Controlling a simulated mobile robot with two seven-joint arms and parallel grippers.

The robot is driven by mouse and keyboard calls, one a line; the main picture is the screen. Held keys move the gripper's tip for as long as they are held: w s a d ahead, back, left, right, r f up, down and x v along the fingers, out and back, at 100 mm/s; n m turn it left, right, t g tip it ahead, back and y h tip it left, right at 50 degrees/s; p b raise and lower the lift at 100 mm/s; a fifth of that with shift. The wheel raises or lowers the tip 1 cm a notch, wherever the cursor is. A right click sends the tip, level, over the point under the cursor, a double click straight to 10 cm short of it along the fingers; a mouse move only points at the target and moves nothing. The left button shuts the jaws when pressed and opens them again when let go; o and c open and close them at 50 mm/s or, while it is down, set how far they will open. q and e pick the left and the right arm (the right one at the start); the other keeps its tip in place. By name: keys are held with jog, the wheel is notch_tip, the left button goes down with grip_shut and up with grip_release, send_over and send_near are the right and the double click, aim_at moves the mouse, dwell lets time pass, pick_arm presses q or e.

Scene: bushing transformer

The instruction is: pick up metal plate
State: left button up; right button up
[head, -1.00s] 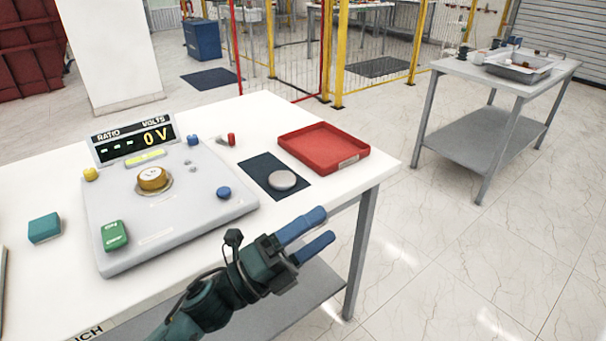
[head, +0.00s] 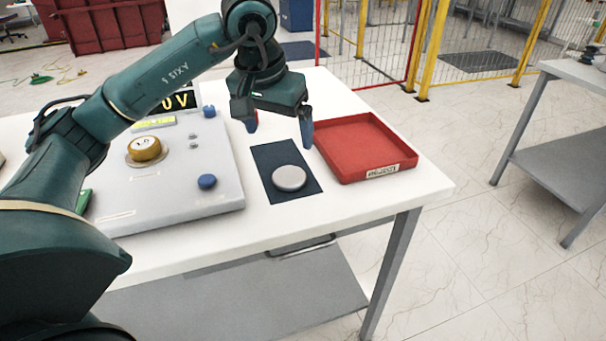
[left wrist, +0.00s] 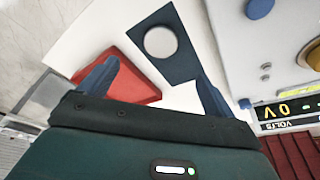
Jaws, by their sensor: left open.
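The metal plate (head: 289,178) is a round silver-grey disc lying flat on a dark blue mat (head: 275,158) on the white table. In the left wrist view the plate (left wrist: 160,42) lies on the mat (left wrist: 182,66), beyond the fingertips and roughly between them. My left gripper (head: 279,130) is open and empty, pointing down above the far side of the mat, apart from the plate. Its two blue fingers (left wrist: 155,80) also show in the left wrist view. My right gripper is not in view.
A red tray (head: 362,150) stands right of the mat. A grey test unit (head: 190,190) with a yellow-topped knob (head: 145,149) and a blue button (head: 207,182) is to the left. The white table's (head: 420,185) right front corner is bare.

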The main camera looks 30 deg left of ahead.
pick_arm(q)
send_near(289, 175)
notch_tip(289, 175, down, 2)
jog(key=shift+s+f, duration=0.1)
jog(key=shift+w+x, duration=0.15)
jog(key=shift+x, duration=1.4)
jog(key=shift+w+x, duration=0.15)
jog(key=shift+x, duration=1.4)
jog(key=c, duration=1.2)
